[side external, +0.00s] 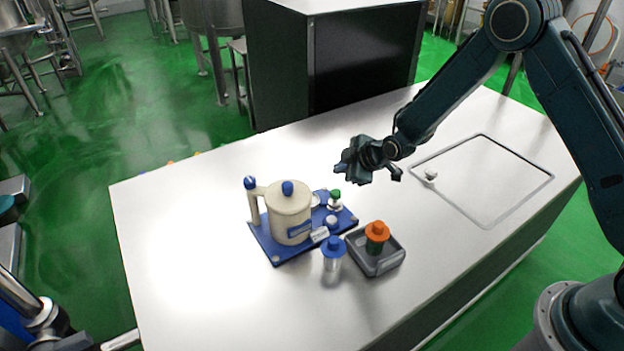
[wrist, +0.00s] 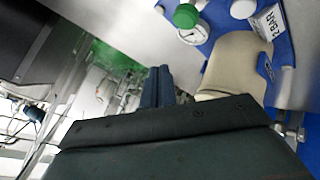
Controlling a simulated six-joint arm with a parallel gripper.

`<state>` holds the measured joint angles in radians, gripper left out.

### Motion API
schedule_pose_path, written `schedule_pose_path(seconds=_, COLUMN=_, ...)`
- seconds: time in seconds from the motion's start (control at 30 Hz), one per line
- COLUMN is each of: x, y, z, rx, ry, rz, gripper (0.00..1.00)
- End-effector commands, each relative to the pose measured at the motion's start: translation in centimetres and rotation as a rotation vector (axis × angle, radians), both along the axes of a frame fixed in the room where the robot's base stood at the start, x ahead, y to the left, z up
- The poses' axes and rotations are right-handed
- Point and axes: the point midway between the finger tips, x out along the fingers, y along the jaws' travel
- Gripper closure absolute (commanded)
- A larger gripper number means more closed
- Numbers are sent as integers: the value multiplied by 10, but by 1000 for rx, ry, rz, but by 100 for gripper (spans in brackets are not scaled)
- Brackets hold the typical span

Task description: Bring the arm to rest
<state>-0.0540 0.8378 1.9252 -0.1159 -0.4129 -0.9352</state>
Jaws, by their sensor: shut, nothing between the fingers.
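My gripper (side external: 342,167) is in the air above the white table, up and to the right of the blue-based unit in the side view. In the wrist view, its blue fingers (wrist: 158,86) are together with nothing between them. My gripper touches nothing that I can see. The unit has a cream vessel (side external: 290,212) with a blue knob on a blue base plate (side external: 262,238). A gauge with a green cap (side external: 335,196) stands on the plate. In the wrist view, the cream vessel (wrist: 238,66) and the green-capped gauge (wrist: 187,18) show at the upper right.
A grey tray (side external: 388,262) holds an orange-capped container (side external: 376,238). A blue-capped clear bottle (side external: 333,255) stands beside the tray. The table's left part (side external: 180,230) is clear.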

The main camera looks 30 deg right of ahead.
Motion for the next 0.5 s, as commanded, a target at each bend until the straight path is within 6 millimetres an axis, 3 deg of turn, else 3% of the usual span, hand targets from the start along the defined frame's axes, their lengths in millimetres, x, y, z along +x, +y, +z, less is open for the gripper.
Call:
schedule_pose_path(seconds=0.27, x=-5, y=-2, z=26, rx=20, ry=13, rz=-26, gripper=100)
schedule_pose_path(seconds=0.5, x=-24, y=-8, z=80, rx=66, ry=52, rz=-89, gripper=100)
